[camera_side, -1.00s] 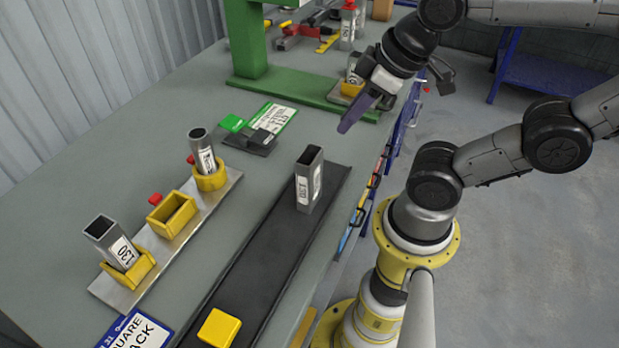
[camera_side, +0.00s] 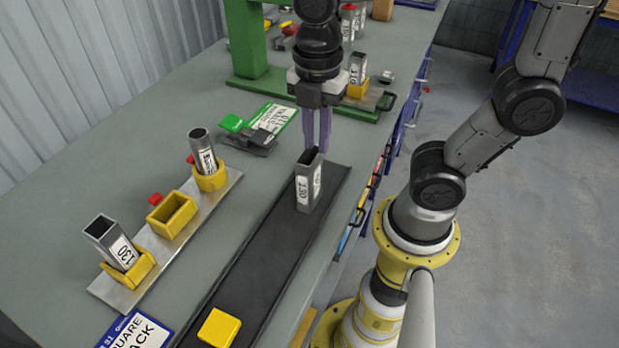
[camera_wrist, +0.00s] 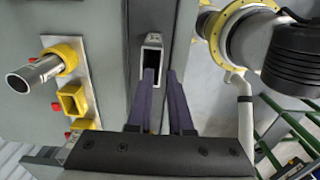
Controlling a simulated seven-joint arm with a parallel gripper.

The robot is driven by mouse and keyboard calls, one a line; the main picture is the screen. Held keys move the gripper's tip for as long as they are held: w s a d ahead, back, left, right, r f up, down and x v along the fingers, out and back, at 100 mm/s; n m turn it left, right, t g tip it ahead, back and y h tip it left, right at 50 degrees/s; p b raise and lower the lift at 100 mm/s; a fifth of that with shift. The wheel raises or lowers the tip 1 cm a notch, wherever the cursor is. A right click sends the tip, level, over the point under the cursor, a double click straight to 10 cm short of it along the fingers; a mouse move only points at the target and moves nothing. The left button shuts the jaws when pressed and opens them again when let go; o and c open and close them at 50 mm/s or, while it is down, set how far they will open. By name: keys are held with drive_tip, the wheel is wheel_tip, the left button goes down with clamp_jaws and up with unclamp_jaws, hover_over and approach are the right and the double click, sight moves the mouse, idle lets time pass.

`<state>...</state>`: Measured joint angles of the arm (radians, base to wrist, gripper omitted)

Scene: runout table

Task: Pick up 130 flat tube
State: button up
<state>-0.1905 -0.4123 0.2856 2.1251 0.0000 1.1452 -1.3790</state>
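The grey flat tube (camera_side: 308,188) stands upright on the dark runout strip (camera_side: 262,262), with a white label reading 130. Its open top shows in the wrist view (camera_wrist: 152,50). My gripper (camera_side: 317,147) points down just behind and above the tube in the side view. Its two purple fingers are apart with nothing visible between them. In the wrist view the gripper (camera_wrist: 161,73) has its fingertips near the tube's near end, the left one overlapping it. I cannot tell whether they touch.
A metal plate (camera_side: 142,232) at left bears yellow sockets: a square tube (camera_side: 110,241), also marked 130, in one, a round tube (camera_side: 202,150) in another, the middle socket (camera_side: 172,214) empty. A yellow block (camera_side: 219,328) lies on the strip's near end. A green post (camera_side: 245,45) stands behind.

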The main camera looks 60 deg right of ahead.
hover_over(315, 204)
drive_tip(key=f, duration=1.1)
drive_tip(key=shift+d, duration=0.3)
drive_tip(key=shift+r, duration=0.1)
clamp_jaws()
drive_tip(key=shift+w, duration=0.1)
idle(0.7)
